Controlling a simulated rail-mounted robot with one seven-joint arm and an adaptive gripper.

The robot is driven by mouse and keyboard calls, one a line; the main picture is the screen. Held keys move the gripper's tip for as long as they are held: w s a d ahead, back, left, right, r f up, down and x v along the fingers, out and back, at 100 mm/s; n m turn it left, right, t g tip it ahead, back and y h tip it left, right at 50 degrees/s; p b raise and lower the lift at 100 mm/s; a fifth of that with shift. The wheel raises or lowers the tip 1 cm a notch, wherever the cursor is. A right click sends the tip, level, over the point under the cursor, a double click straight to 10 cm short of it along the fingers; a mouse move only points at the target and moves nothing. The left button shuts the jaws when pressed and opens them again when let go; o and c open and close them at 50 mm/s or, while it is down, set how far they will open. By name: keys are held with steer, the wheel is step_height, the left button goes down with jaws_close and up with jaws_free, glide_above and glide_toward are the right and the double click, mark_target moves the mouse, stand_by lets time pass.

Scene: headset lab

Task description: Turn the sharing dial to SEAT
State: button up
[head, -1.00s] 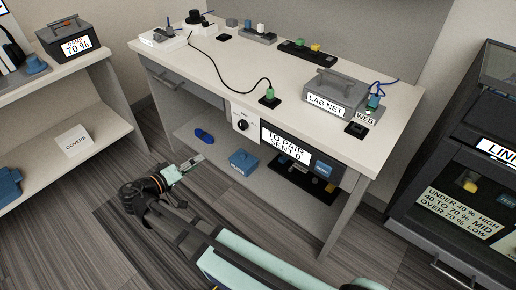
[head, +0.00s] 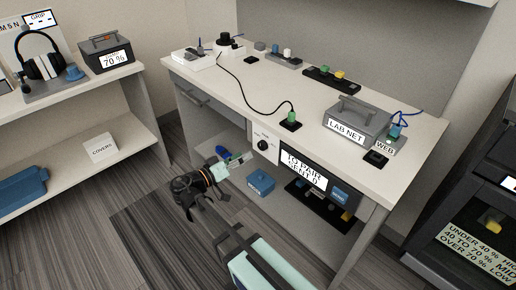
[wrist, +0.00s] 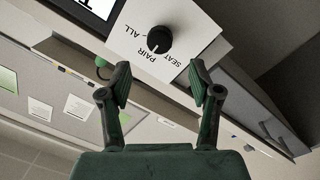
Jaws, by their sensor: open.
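The sharing dial (wrist: 159,40) is a round black knob on a white panel (wrist: 188,22), with the words PAIR, SEAT and ALL around it. A small light mark shows on the knob's lower-left edge in the wrist view, on the PAIR side; its exact setting is hard to tell. In the head view the dial (head: 264,145) sits on the front of the desk, below the top. My gripper (wrist: 160,82) is open and empty. Its two fingers point at the panel with the dial ahead, between their lines, and a gap remains.
A PAIR/SENT display (head: 303,170) is beside the dial panel. A drawer (head: 197,97) is on the other side. A blue box (head: 260,182) stands on the low shelf below. A green plug (head: 291,118) and cable lie on the desktop above.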

mark_target(260, 147)
steer(key=x, duration=0.7)
steer(key=shift+w+d, duration=0.1)
steer(key=shift+d, duration=0.1)
steer(key=c, duration=1.1)
